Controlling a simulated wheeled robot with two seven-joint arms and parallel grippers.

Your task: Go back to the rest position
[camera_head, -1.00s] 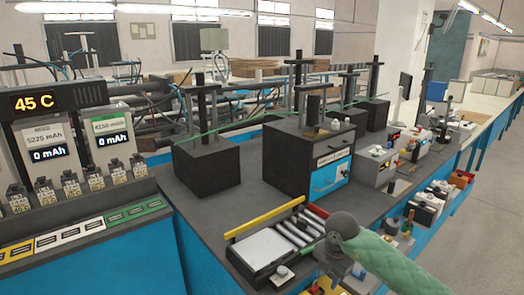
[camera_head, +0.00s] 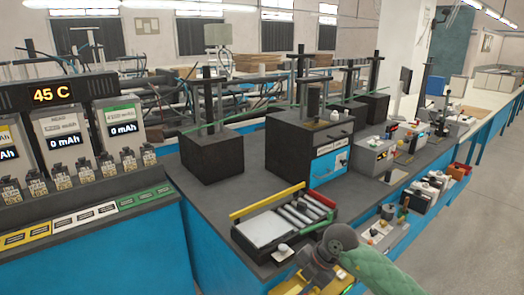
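My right arm comes in at the lower right with a green sleeve and a grey wrist joint. My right gripper (camera_head: 314,268) hangs below the wrist at the bottom of the head view, near the front edge of the dark bench (camera_head: 215,205). It is small and partly hidden, so I cannot tell whether its fingers are open or whether it holds anything. My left gripper is not in view. A tray (camera_head: 262,230) with a pale plate, several grey cylinders and yellow and red bars lies on the bench just beyond my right gripper.
Black press blocks (camera_head: 208,158) and a black cabinet with a blue drawer (camera_head: 328,168) stand behind the tray. A charger rack with a "45 C" display (camera_head: 52,95) and battery slots (camera_head: 85,217) is at the left. Clear floor (camera_head: 470,235) lies at the right.

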